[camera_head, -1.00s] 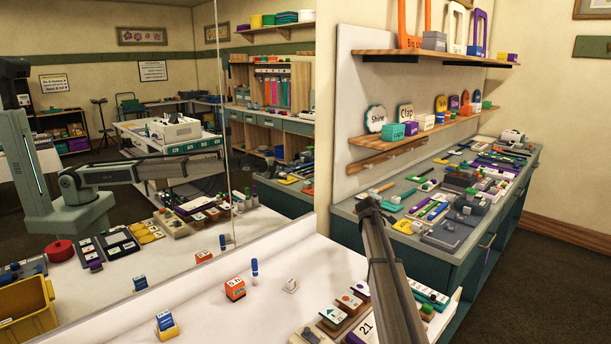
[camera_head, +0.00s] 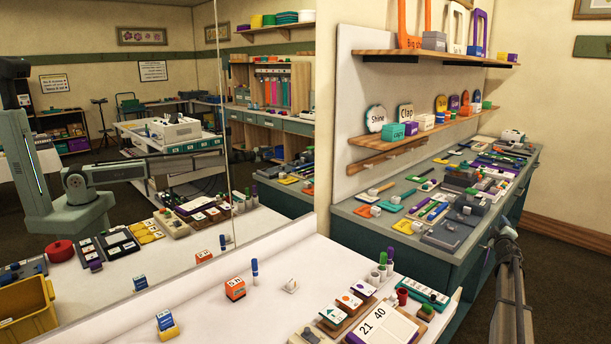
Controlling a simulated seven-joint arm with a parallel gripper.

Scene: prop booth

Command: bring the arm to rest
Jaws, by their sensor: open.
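My arm reaches up from the bottom edge at the right of the head view. My gripper (camera_head: 506,236) is at its far end, in front of the teal-sided counter (camera_head: 440,265). It is open, and I see nothing held in it. Its fingers are small and dark, hard to tell apart. The gripper is to the right of the white table (camera_head: 260,300) and looks clear of the things there. A reflection of my body and arm shows in the mirror at the left.
The white table holds an orange block (camera_head: 235,289), a blue and yellow block (camera_head: 167,325), a number board (camera_head: 385,325) and several markers. The counter behind is crowded with small props. Wooden shelves (camera_head: 430,135) hang above it. Brown floor (camera_head: 570,275) is open at the right.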

